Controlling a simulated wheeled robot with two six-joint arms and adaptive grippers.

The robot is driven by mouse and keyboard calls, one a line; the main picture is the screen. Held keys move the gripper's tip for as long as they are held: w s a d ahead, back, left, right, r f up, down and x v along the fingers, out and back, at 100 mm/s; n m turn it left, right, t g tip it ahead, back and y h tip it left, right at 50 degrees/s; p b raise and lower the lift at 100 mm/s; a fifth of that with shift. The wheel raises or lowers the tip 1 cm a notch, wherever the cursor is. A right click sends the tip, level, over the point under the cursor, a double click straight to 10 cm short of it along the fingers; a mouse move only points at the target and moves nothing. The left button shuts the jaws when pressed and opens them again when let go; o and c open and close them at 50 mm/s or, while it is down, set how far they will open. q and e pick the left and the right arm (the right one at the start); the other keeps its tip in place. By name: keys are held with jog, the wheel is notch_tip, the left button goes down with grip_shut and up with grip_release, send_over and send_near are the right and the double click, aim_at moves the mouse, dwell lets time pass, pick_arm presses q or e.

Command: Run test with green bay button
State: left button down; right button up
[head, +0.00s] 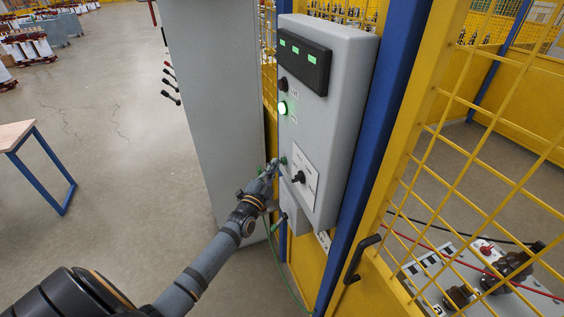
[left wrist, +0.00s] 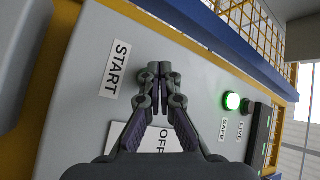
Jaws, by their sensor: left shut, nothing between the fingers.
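A grey control box (head: 334,100) is mounted on a blue post. A small green button (head: 283,160) shows on its left side, right by the fingertips of my left gripper (head: 273,166). In the left wrist view, my left gripper (left wrist: 159,72) is shut and empty, pointing at the panel beside the START label (left wrist: 115,68). Its fingers hide the button there. I cannot tell whether the tips touch it. A round green lamp (head: 282,107) is lit, and it also shows in the left wrist view (left wrist: 232,101). My right gripper is not in view.
A rotary switch (head: 298,177) on a white plate sits just below right of the fingertips. A dark display (head: 304,61) shows green segments. A grey cabinet side (head: 215,100) stands to the left. Yellow mesh fencing (head: 470,150) is to the right.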

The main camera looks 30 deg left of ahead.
pick_arm(q)
jog(key=shift+w+d, duration=0.3)
jog(key=shift+w, duration=0.05)
dwell(0.8)
jog(key=shift+s+a, duration=0.1)
jog(key=shift+s, duration=0.05)
jog(key=shift+s+a+p, duration=0.5)
jog(key=shift+s+p, duration=0.05)
dwell(0.3)
jog(key=s+a+p, duration=0.3)
jog(key=shift+s+a, duration=0.1)
jog(key=shift+s, duration=0.3)
dwell(0.7)
